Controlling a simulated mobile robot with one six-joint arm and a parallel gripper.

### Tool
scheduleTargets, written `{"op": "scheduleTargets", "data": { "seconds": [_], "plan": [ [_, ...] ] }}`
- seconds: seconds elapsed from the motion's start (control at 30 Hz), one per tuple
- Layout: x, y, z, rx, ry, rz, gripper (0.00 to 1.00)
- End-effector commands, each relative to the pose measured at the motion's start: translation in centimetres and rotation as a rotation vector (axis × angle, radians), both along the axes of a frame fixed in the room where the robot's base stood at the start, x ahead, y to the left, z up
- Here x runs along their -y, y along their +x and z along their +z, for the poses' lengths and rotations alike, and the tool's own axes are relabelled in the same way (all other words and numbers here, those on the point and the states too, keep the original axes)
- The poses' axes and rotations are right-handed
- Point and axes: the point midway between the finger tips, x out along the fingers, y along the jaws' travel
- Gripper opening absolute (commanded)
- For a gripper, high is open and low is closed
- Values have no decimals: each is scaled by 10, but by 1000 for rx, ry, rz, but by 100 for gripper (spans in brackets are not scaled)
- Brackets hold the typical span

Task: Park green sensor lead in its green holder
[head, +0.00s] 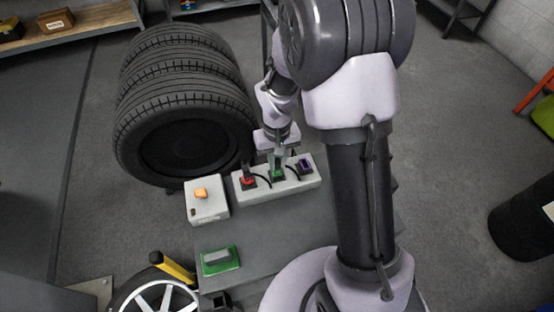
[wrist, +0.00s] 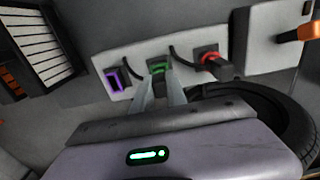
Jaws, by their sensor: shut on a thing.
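The green sensor lead (head: 277,175) is at the middle position of a light grey connector box (head: 243,195). My gripper (head: 278,163) reaches down from above and is shut on it. In the wrist view my two fingertips (wrist: 159,82) meet the green plug (wrist: 158,68) at the box. A dark cable runs beside it. I cannot tell whether the plug is fully seated in the box. A green holder (head: 234,264) with a grey block on it lies on the grey bench, nearer to me and to the left.
A red connector (head: 248,182) and a purple one (head: 305,165) flank the green lead closely. A white box with an orange knob (head: 201,193) stands left of the connector box. Stacked tyres (head: 180,100) stand behind. A yellow handle (head: 172,266) is left of the holder.

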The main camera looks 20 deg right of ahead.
Motion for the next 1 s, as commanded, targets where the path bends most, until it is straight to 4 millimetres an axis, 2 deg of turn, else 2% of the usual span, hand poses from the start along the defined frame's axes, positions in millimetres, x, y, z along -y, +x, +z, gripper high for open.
{"op": "scheduleTargets", "data": {
  "seconds": [0.27,0.43,0.47,0.57,0.87,1.0],
  "plan": [
    [0,0,-10,0,0,0,0],
    [0,0,-9,0,0,0,0],
    [0,0,-9,0,0,0,22],
    [0,0,-9,0,0,0,41],
    [0,0,-8,0,0,0,43],
    [0,1,9,2,0,0,43]
  ]
}}
